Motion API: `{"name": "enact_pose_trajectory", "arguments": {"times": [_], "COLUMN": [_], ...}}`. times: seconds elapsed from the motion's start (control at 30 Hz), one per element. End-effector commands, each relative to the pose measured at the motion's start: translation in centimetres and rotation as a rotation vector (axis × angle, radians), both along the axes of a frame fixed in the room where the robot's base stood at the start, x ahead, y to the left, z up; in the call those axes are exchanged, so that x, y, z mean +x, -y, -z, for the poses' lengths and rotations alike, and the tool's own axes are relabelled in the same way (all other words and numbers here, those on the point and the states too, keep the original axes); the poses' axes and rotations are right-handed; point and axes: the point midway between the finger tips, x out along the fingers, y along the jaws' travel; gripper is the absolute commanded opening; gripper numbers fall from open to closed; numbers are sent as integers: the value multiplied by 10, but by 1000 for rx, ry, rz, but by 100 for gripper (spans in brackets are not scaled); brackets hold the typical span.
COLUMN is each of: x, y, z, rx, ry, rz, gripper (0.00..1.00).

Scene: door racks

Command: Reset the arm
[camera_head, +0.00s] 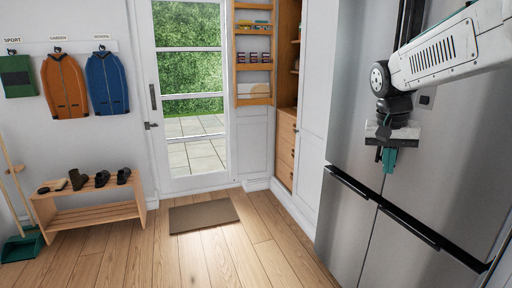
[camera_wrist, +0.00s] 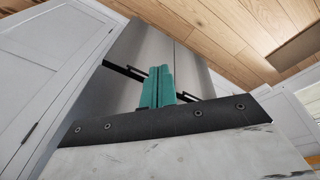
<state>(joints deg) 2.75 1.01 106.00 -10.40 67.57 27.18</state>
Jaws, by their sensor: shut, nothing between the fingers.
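My white and black arm reaches in from the upper right in the head view. My gripper (camera_head: 389,160) points down, in front of the steel fridge (camera_head: 351,130). Its teal fingers are together with nothing between them. In the wrist view the teal fingers (camera_wrist: 158,87) also show closed and empty, with the fridge front and its dark handles behind them. I cannot tell the exact gap between the fingers and the fridge.
A glazed door (camera_head: 188,180) stands at the back, with a brown mat (camera_head: 203,216) before it. A wooden shoe bench (camera_head: 92,212) holds several shoes at left, below hung jackets (camera_head: 65,86). An open cabinet with a door rack (camera_head: 254,100) stands right of the door. The middle floor is clear.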

Motion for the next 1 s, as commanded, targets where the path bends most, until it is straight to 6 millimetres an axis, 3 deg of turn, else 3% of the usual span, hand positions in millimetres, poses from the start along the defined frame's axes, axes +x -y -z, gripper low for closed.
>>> {"name": "enact_pose_trajectory", "arguments": {"times": [0.03, 0.2, 0.4, 0.5, 0.67, 1.0], "x": [-34, -137, -242, -278, -304, -306], "y": [-7, -29, -48, -54, -57, -57], "z": [2, 24, 56, 69, 72, 63], "rx": [14, 67, 122, 137, 131, 119], "ry": [-26, -105, -131, -114, -61, -19], "rz": [-68, -289, -443, -451, -459, -464], "gripper": [0, 0, 0, 0, 0, 0]}}
